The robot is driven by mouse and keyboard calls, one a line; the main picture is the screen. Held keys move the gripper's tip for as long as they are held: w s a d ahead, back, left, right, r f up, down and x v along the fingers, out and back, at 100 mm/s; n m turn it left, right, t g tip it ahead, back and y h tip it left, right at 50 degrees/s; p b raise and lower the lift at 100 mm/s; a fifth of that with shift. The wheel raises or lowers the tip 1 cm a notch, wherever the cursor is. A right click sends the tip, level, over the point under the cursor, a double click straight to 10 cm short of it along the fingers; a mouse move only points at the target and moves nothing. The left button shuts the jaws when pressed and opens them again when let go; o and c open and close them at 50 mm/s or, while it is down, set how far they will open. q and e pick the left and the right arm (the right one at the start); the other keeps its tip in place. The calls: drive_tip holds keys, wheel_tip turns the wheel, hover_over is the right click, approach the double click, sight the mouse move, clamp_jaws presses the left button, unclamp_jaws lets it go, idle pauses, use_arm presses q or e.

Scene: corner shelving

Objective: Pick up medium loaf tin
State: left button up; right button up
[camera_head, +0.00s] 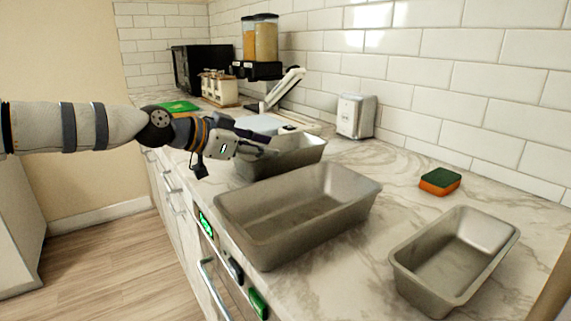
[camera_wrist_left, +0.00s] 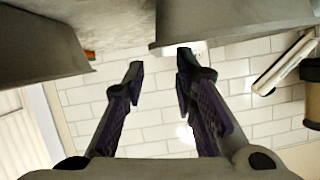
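Three grey metal loaf tins stand on the counter in the head view. The tin at the back (camera_head: 297,158) looks like the medium one, the middle tin (camera_head: 345,212) is the largest, and the near right tin (camera_head: 405,268) is the smallest. My left gripper (camera_head: 272,143) is over the near left side of the back tin and partly hides it. In the left wrist view my left gripper (camera_wrist_left: 160,62) is open, with nothing seen between its fingers. A tin (camera_wrist_left: 235,18) lies close to its fingertips there; contact cannot be told. My right gripper is not in view.
An orange and green sponge (camera_head: 440,182) lies near the tiled wall. A metal dispenser (camera_head: 356,116), a white scale-like device (camera_head: 262,125) and a food dispenser (camera_head: 260,45) stand farther back.

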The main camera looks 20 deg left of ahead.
sight(286, 154)
use_arm(q)
drive_tip(key=b+x, duration=0.1)
drive_tip(key=x, duration=0.5)
drive_tip(key=shift+w+d+f, duration=0.2)
drive_tip(key=shift+w+f, duration=0.05)
drive_tip(key=shift+f, duration=0.05)
drive_tip(key=shift+r, duration=0.25)
clamp_jaws()
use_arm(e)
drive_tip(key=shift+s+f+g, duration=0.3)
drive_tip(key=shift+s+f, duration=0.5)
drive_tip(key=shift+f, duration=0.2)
